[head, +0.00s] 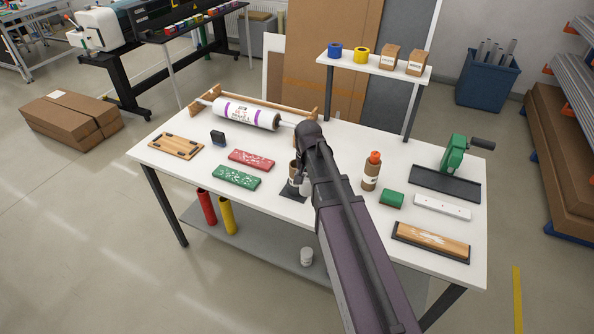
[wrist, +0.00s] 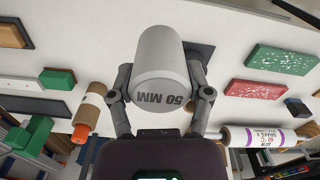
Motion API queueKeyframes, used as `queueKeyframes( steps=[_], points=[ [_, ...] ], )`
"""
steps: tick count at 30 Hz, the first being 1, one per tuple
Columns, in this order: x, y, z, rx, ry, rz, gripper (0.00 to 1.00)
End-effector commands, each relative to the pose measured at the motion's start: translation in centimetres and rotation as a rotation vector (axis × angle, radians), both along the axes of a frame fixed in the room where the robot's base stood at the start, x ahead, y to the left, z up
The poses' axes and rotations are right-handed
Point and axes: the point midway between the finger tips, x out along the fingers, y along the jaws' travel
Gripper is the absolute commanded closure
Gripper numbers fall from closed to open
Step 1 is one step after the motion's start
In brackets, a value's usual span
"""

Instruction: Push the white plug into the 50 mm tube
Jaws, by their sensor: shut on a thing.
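My gripper (wrist: 160,88) is shut on the white plug (wrist: 160,58), a pale grey-white cylinder. One finger presses on each side, and the dark print "50 MM" faces the wrist camera. In the head view my gripper (head: 300,181) hangs over the middle of the white table, with my arm hiding much of it. A short brown cylinder stands there beside the fingers, partly hidden. A long white tube with purple bands (head: 246,113) lies on a wooden cradle at the back left, apart from my gripper; its print is too small to read surely. Which is the 50 mm tube I cannot tell.
A dark mat (head: 289,193) lies below my gripper. Red (head: 251,159) and green (head: 237,178) plates lie to its left. A small white cylinder (head: 306,257) is on the lower shelf.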

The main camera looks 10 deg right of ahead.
Motion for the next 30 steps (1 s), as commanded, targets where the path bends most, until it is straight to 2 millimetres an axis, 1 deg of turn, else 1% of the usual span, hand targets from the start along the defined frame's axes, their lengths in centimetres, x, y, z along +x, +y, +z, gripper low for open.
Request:
queueKeyframes(
  steps=[5, 8, 10, 14, 24, 27, 30],
  points=[
    [0.3, 0.0, 0.0, 0.000, 0.000, 0.000, 0.84],
    [1.1, 0.0, -0.1, 0.000, 0.000, 0.000, 0.84],
    [2.0, 0.0, -0.2, 0.000, 0.000, 0.000, 0.84],
    [4.2, 0.0, -0.4, 0.000, 0.000, 0.000, 0.84],
    [10.7, 0.0, -1.1, 0.000, 0.000, -0.001, 0.84],
    [12.4, 0.0, -1.2, 0.000, 0.000, -0.001, 0.84],
    [13.7, 0.0, -1.3, 0.000, 0.000, -0.001, 0.84]
  ],
)
